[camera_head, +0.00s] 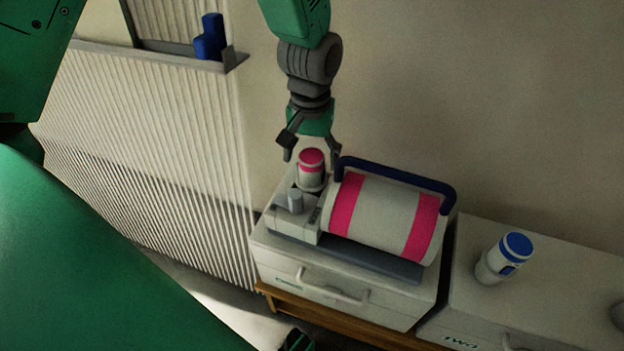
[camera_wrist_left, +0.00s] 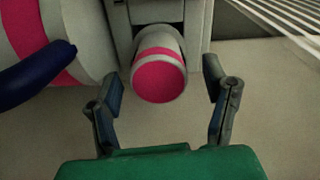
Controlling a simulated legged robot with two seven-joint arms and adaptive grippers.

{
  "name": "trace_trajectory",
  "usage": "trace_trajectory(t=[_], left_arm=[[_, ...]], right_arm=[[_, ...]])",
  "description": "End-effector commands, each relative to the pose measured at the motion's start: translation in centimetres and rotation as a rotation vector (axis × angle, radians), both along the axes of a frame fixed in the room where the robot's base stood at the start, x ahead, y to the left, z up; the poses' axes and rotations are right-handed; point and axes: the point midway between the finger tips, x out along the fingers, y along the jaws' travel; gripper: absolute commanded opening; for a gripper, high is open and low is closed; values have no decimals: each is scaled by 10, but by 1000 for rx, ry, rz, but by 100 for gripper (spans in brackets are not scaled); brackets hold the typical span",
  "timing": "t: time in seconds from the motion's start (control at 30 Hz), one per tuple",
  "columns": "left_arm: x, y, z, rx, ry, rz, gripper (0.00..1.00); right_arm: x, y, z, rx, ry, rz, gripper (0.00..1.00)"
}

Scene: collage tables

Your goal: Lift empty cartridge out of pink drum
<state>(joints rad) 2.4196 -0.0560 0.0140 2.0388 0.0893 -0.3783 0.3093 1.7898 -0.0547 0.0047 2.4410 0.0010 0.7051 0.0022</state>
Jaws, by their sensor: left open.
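The pink drum (camera_head: 383,215) is a white cylinder with two pink bands, lying on its side in a grey machine with a dark blue bar over it. A white cartridge with a pink cap (camera_head: 311,163) stands at the left end of the drum. In the left wrist view the cartridge's pink cap (camera_wrist_left: 159,79) faces me between the fingers, with the drum at the upper left. My left gripper (camera_head: 312,158) is open, just above and around the cap, and holds nothing. Whether the fingers touch the cartridge I cannot tell. The cartridge's lower part is hidden in its holder.
A white bottle with a blue cap (camera_head: 504,258) stands on the white cabinet to the right. A blue object (camera_head: 210,38) sits on a small shelf at the back left. A ribbed radiator-like panel (camera_head: 150,150) lines the left. The wall is close behind the machine.

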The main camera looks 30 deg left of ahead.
Motion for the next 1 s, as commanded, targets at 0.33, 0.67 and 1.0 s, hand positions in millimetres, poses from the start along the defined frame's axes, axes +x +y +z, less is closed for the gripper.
trace_trajectory(t=[0.33, 0.67, 1.0], left_arm=[[0, -1, -34, 0, 0, 0, 68], [0, -1, -34, 0, 0, 0, 10], [1, -1, -20, 0, -3, 0, 10]], right_arm=[[0, 0, -20, 0, 0, 0, 32], [0, 0, -20, 0, 0, 0, 32], [0, 0, -13, 0, 0, 0, 32]])
